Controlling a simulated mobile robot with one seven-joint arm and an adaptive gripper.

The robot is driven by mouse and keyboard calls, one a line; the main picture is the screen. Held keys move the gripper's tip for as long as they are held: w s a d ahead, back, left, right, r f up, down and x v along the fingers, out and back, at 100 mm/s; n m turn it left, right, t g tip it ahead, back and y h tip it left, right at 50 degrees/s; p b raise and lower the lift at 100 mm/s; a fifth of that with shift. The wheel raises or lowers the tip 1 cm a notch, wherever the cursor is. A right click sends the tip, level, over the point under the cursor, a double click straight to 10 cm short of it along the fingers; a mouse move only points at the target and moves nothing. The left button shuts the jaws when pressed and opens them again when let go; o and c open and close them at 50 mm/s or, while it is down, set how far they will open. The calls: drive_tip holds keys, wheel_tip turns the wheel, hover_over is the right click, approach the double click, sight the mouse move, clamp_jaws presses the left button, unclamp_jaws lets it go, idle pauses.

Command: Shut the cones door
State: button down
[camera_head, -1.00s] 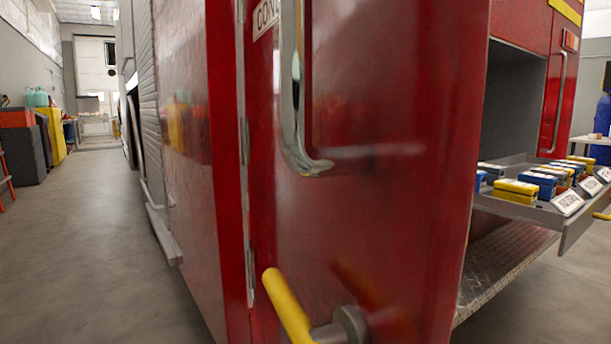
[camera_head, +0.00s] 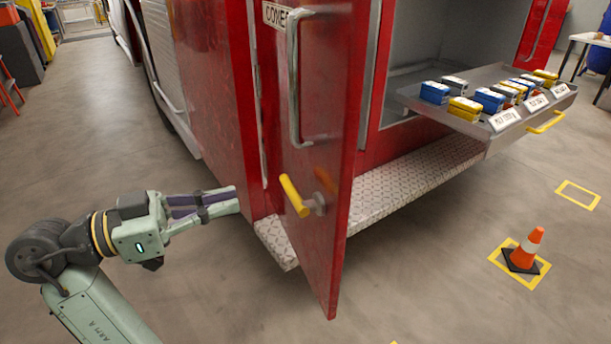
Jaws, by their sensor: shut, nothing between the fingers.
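The cones door (camera_head: 325,150) is a tall red panel with a "CONES" label (camera_head: 277,14) at its top. It stands swung open, out from the red truck body. A long chrome grab bar (camera_head: 293,85) and a yellow lever handle (camera_head: 294,196) are on the face turned to me. My gripper (camera_head: 236,198) is shut and empty. In the picture it is left of the yellow handle, apart from it, in front of the truck's lower side. The space behind the door is mostly hidden.
An open drawer (camera_head: 465,122) with blue, yellow and grey boxes sticks out right of the door, above a tread-plate step (camera_head: 415,180). An orange cone (camera_head: 525,250) stands in a yellow floor square at right. The floor at left is clear.

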sight(328, 180)
drive_tip(key=p+x, duration=0.4)
drive_tip(key=x, duration=0.8)
drive_tip(key=shift+d+r+p, duration=0.1)
drive_tip(key=shift+d+p, duration=0.2)
drive_tip(key=shift+d, duration=0.15)
drive_tip(key=shift+w+d, duration=0.3)
drive_tip(key=shift+d, duration=0.3)
